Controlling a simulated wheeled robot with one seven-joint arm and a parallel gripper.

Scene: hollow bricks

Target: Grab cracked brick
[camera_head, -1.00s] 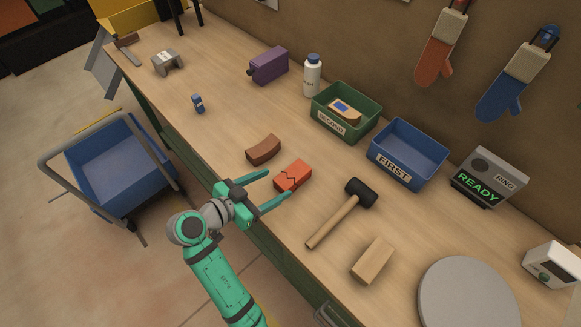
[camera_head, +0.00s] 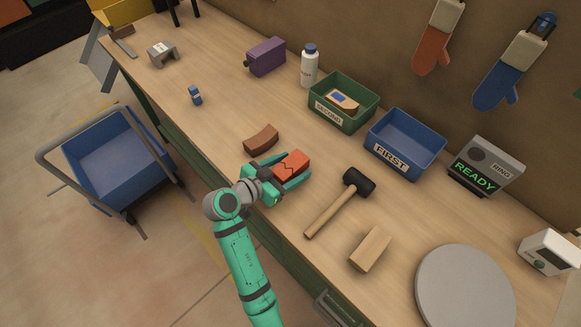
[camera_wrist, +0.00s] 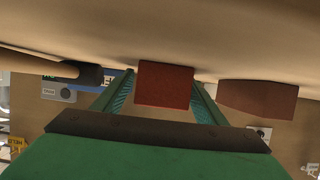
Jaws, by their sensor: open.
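The cracked brick (camera_head: 291,165) is orange-red with a dark zigzag crack and lies on the workbench. My gripper (camera_head: 293,168) is open, with its two green fingers on either side of this brick. In the wrist view the brick (camera_wrist: 165,85) shows between the fingers, with a gap visible on its left side. I cannot tell whether either finger touches it. A curved brown brick (camera_head: 261,139) lies just behind and left of it; it also shows at the right in the wrist view (camera_wrist: 257,98).
A black-headed mallet (camera_head: 340,203) and a tan block (camera_head: 370,249) lie to the right. Behind stand the green SECOND bin (camera_head: 342,118), holding an item, and the empty blue FIRST bin (camera_head: 391,157). A grey READY box (camera_head: 485,165) stands farther right. The bench left of the curved brick is mostly clear.

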